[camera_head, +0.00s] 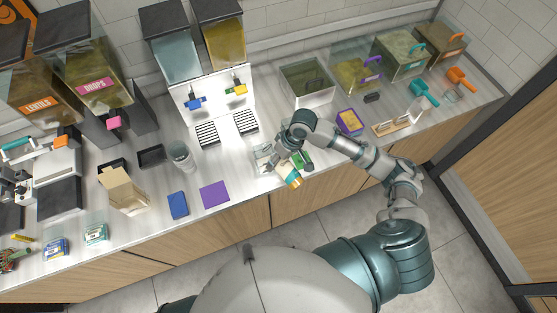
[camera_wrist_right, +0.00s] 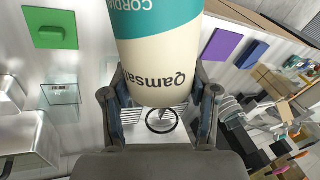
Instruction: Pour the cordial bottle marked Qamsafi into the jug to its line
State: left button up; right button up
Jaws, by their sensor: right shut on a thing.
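The Qamsafi cordial bottle (camera_wrist_right: 160,60), cream with a teal band, fills the top middle of the right wrist view, its lettering upside down. In the head view the bottle (camera_head: 293,180) shows partly below my right gripper (camera_head: 284,162), its orange end toward the counter's front edge. My right gripper is shut on it; the fingers (camera_wrist_right: 160,125) are on both sides of it. A clear round vessel (camera_head: 181,156), which looks like the jug, stands on the counter to the left; its line is too small to read. My left gripper is not in view.
The drink dispenser (camera_head: 213,100) stands behind. A green item (camera_head: 307,159) is right of my gripper. A paper bag (camera_head: 122,190) stands farther left.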

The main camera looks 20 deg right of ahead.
jog(key=shift+f+t, duration=0.1)
jog(key=shift+t, duration=0.2)
jog(key=shift+f+n+t+y+b, duration=0.3)
jog(key=shift+f+t+y+b, duration=0.3)
jog(key=shift+t+b, duration=0.6)
jog(key=shift+w+t+b, duration=0.15)
jog(key=shift+t+b, duration=0.25)
jog(key=shift+r, duration=0.3)
jog(key=shift+w+f+t, duration=0.1)
jog(key=shift+f+t, duration=0.05)
jog(key=shift+t, duration=0.15)
jog(key=t+b, duration=0.1)
jog(key=t+y+b, duration=0.1)
jog(key=b, duration=0.1)
jog(key=shift+w+a+n, duration=0.2)
jog(key=shift+w+n, duration=0.1)
jog(key=shift+w, duration=0.1)
jog(key=shift+r+t+y, duration=0.3)
jog(key=shift+r, duration=0.3)
jog(key=shift+w, duration=0.1)
jog(key=shift+f, duration=0.1)
